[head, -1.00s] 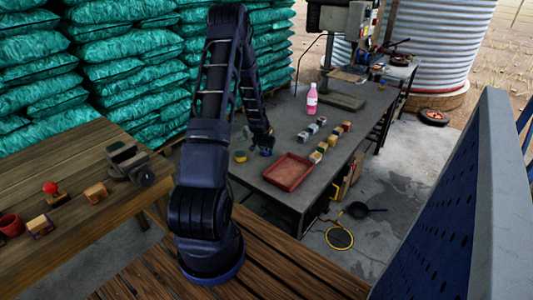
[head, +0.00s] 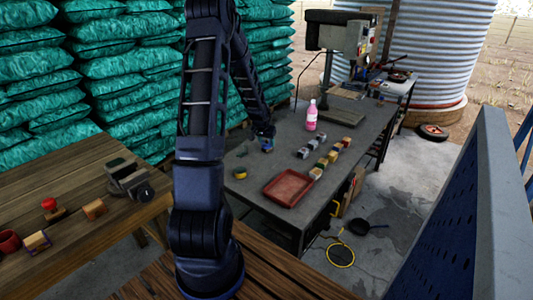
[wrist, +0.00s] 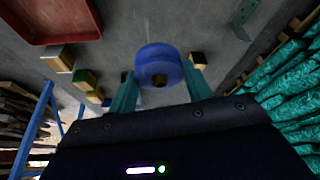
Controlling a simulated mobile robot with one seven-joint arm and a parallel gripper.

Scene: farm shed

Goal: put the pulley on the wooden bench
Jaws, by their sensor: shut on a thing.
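The blue pulley (wrist: 158,66) is held between the two teal fingers of my gripper (wrist: 160,84) in the wrist view. In the head view the pulley (head: 267,146) is small and partly hidden under my gripper (head: 267,137), over the left part of the grey table; its exact height is hard to tell. The wooden bench (head: 75,150) is at the left of the head view, with a brown plank top. My gripper is well to the right of it, beyond its far edge.
The bench carries a dark machine (head: 128,178), a red-topped item (head: 50,207), wooden blocks (head: 95,209) and a red mug (head: 9,241).

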